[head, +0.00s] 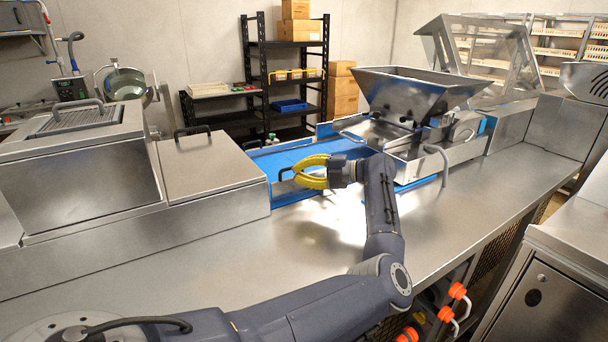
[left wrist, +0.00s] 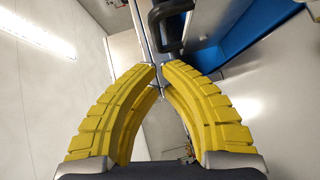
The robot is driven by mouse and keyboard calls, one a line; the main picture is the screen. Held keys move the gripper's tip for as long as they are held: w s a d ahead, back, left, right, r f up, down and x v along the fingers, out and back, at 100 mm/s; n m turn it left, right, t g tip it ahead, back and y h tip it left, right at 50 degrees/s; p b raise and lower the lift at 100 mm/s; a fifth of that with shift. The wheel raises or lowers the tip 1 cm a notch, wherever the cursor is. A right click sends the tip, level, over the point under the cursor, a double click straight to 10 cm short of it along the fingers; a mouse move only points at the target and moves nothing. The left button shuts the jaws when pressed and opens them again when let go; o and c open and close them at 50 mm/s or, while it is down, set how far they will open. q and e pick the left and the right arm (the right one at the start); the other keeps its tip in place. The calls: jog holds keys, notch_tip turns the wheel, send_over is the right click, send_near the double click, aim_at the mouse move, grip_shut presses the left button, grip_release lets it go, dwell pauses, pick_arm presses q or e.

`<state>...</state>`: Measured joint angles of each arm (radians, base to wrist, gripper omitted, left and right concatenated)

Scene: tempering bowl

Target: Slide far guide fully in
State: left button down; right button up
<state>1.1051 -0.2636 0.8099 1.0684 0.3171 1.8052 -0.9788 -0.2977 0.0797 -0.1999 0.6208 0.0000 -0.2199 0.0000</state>
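The blue conveyor bed (head: 276,162) runs between the steel housing and the hopper, with blue side strips. The far guide is probably the blue strip (head: 325,130) along its far edge; a small black handle (head: 252,144) shows near that side. Another black handle (head: 284,173) is just left of my left gripper (head: 297,171). In the left wrist view, a black handle (left wrist: 170,20) lies beyond the yellow fingertips (left wrist: 159,69), apart from them. The fingers are drawn together at the tips, with nothing seen between them. My right gripper is not in view.
A steel hopper (head: 408,95) stands right of the bed. A steel housing with a lid (head: 210,165) borders it on the left. The steel counter (head: 455,215) in front is clear apart from my arm. Black shelving (head: 290,85) stands behind.

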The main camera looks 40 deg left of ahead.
pick_arm(q)
jog(key=shift+w+a+f, duration=0.15)
jog(key=shift+w+a, duration=0.2)
jog(key=shift+a, duration=0.45)
